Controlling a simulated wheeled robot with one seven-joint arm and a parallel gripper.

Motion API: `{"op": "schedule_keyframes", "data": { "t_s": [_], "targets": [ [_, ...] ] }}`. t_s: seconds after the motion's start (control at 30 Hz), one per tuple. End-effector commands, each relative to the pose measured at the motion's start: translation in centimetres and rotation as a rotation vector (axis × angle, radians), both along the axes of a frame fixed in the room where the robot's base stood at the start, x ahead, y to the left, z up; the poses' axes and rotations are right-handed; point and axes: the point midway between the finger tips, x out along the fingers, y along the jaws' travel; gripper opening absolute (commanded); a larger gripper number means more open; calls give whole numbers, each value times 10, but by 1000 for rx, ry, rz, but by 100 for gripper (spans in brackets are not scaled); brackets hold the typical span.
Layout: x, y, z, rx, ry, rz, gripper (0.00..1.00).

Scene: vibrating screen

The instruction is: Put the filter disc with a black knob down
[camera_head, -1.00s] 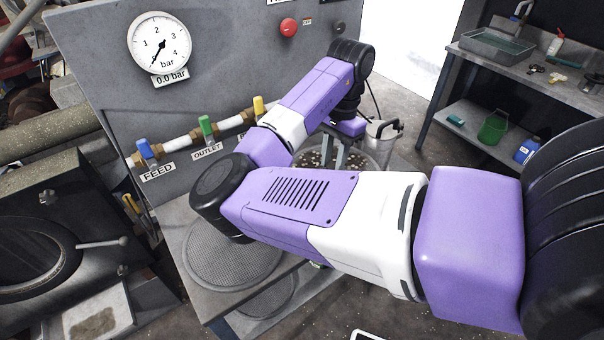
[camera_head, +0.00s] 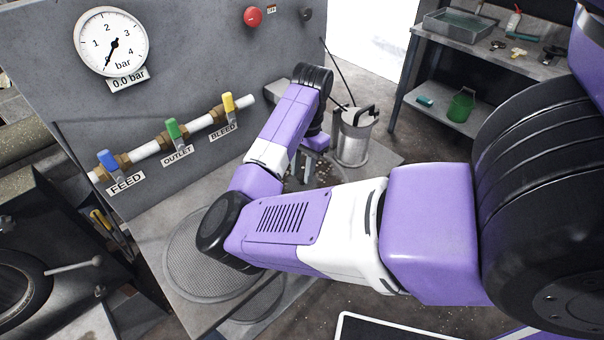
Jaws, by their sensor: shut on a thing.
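My gripper (camera_head: 306,168) points down beyond the bent arm, mostly hidden by my own wrist. It is shut on the filter disc (camera_head: 324,174), a round plate with many dark holes that shows around and behind the fingers. The black knob is hidden by the gripper. I cannot tell whether the disc touches the surface beneath it.
A round mesh screen (camera_head: 200,277) lies on the grey bench at left, with another (camera_head: 253,302) lower. A metal canister (camera_head: 353,140) stands behind the gripper. The panel has a gauge (camera_head: 111,42) and blue, green and yellow valve handles. A shelf table (camera_head: 480,62) stands at right.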

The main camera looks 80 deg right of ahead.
Motion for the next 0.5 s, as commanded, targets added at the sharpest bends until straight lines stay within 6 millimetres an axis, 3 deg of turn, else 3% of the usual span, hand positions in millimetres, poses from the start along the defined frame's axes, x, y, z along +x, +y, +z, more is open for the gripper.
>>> {"op": "schedule_keyframes", "data": {
  "t_s": [0.1, 0.27, 0.3, 0.4, 0.5],
  "targets": [
    [0, 0, -11, 1, 0, 2, 0],
    [1, 0, -11, 0, -1, 1, 0],
    [0, 0, -12, 1, -1, 1, 32],
    [0, 0, -12, 1, -1, 1, 51],
    [0, 0, -12, 1, -1, 1, 51]
  ]
}}
